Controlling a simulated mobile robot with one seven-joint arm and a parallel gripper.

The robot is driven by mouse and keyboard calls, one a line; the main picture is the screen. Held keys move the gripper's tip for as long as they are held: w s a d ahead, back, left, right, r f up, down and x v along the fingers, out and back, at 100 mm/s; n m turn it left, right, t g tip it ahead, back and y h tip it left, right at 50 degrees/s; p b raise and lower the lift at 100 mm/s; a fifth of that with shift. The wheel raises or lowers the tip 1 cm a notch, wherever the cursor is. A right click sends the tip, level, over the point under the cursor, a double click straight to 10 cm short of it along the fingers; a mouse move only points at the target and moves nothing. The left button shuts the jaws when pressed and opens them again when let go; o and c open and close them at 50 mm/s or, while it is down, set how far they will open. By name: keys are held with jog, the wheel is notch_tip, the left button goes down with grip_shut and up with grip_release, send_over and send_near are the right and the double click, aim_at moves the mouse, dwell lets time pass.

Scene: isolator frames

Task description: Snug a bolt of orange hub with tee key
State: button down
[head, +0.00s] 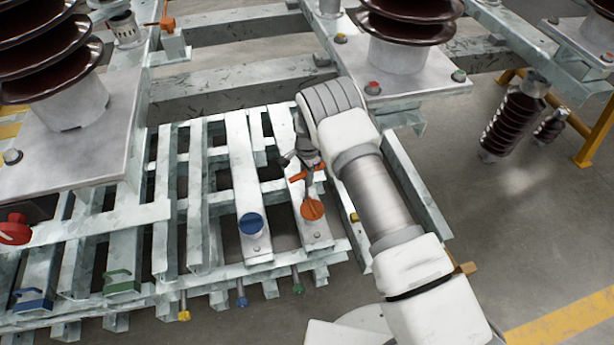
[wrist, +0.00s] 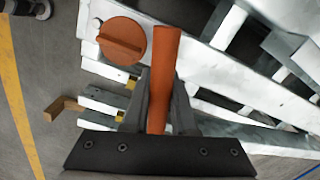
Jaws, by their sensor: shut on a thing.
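My gripper (head: 304,160) is above the right part of the slatted steel rack. It is shut on an orange bar (wrist: 163,75), which I take for the tee key's handle; in the head view the bar (head: 298,177) sticks out to the left of the fingers. The bar's lower end and any tip are hidden. The orange hub (head: 312,209), a round disc with a raised ridge, sits on a pale steel strip just in front of the gripper. In the wrist view the hub (wrist: 122,42) lies left of the bar. A small pale bolt head (wrist: 97,22) shows beside it.
A blue hub (head: 251,223) sits on the strip to the left. Brown ribbed insulators (head: 410,12) on steel plates stand behind and left. Yellow, blue and green ended rods (head: 241,295) stick out at the rack's front.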

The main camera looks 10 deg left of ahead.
jog(key=shift+r+m+p, duration=0.95)
jog(key=shift+r+m, duration=0.4)
jog(key=shift+r, duration=0.45)
jog(key=shift+r+m+p, duration=0.9)
jog(key=shift+r+m, duration=0.45)
jog(key=shift+r, duration=0.4)
